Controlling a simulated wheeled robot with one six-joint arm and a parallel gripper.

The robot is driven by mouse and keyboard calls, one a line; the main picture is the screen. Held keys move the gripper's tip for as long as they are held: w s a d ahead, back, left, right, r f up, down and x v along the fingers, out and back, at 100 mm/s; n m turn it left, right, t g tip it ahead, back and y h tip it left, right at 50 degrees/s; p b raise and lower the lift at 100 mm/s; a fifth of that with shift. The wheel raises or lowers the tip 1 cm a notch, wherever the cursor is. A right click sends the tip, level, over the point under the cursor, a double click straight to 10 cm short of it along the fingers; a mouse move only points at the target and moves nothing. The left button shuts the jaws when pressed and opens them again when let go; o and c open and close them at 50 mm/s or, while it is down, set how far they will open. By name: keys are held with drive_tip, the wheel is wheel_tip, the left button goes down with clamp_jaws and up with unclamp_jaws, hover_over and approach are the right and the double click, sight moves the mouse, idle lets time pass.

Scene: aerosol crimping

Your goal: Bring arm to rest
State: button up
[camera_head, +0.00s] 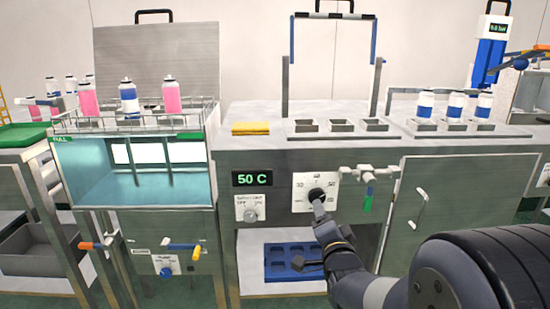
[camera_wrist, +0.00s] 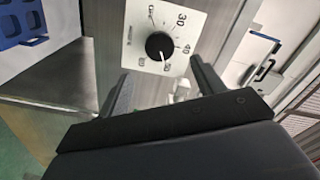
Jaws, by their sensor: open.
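My gripper (camera_head: 321,208) is at the front panel of the steel bench, right at the black temperature knob (camera_head: 317,194). In the wrist view my gripper (camera_wrist: 160,85) has its two dark fingers spread apart, and the knob (camera_wrist: 159,46) shows between and beyond them. The fingers look empty, and I see no contact with the knob. The knob sits on a white dial plate (camera_head: 301,182) with numbers around it. My arm reaches in from the lower right of the head view.
A display (camera_head: 252,178) reads 50 C. A blue tray (camera_head: 290,262) lies on the shelf below. A glass-fronted water bath (camera_head: 135,180) stands left, with cans in a rack above. Small cans (camera_head: 455,105) stand on the right.

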drive_tip(key=w+b, duration=0.1)
drive_tip(key=w, duration=0.6)
drive_tip(key=shift+w, duration=0.4)
